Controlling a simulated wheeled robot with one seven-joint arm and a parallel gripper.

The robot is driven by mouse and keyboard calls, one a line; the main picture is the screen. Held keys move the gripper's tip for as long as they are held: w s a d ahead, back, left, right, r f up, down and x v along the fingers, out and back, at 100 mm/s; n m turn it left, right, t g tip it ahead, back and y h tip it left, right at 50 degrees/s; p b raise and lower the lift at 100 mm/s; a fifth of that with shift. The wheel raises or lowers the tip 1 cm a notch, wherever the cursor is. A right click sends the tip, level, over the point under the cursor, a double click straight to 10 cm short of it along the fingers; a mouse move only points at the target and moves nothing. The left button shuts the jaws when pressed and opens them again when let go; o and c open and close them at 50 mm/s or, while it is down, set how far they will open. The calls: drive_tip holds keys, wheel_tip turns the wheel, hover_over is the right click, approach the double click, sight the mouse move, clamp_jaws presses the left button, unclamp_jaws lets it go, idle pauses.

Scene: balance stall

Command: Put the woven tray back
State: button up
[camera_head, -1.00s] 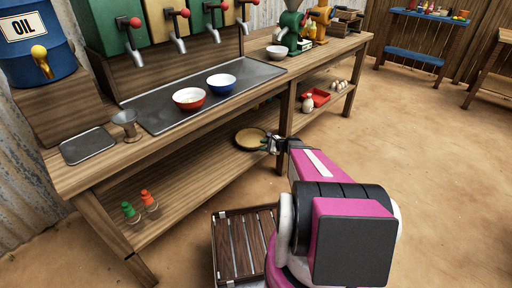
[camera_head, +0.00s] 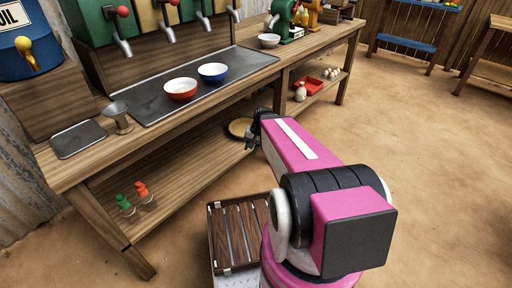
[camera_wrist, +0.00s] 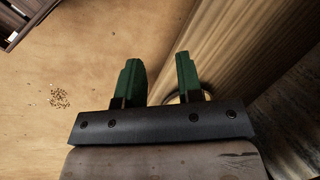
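The woven tray (camera_head: 238,128), round and yellowish, lies on the lower wooden shelf of the stall, near its front edge. My gripper (camera_head: 250,143) is just right of it in the head view and hides part of it.
The counter (camera_head: 95,160) holds a red bowl (camera_head: 180,89) and a blue bowl (camera_head: 213,73). Green and orange bottles (camera_head: 142,190) stand on the lower shelf. A slatted wooden rack (camera_head: 236,235) is in front. Floor to the right is clear.

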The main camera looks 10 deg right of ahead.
drive_tip(key=s+d+r+n+h, duration=0.1)
drive_tip(key=s+r+n+h, duration=0.2)
drive_tip(key=s+r, duration=0.1)
drive_tip(key=shift+s+n+h, duration=0.25)
drive_tip(key=shift+n+h, duration=0.05)
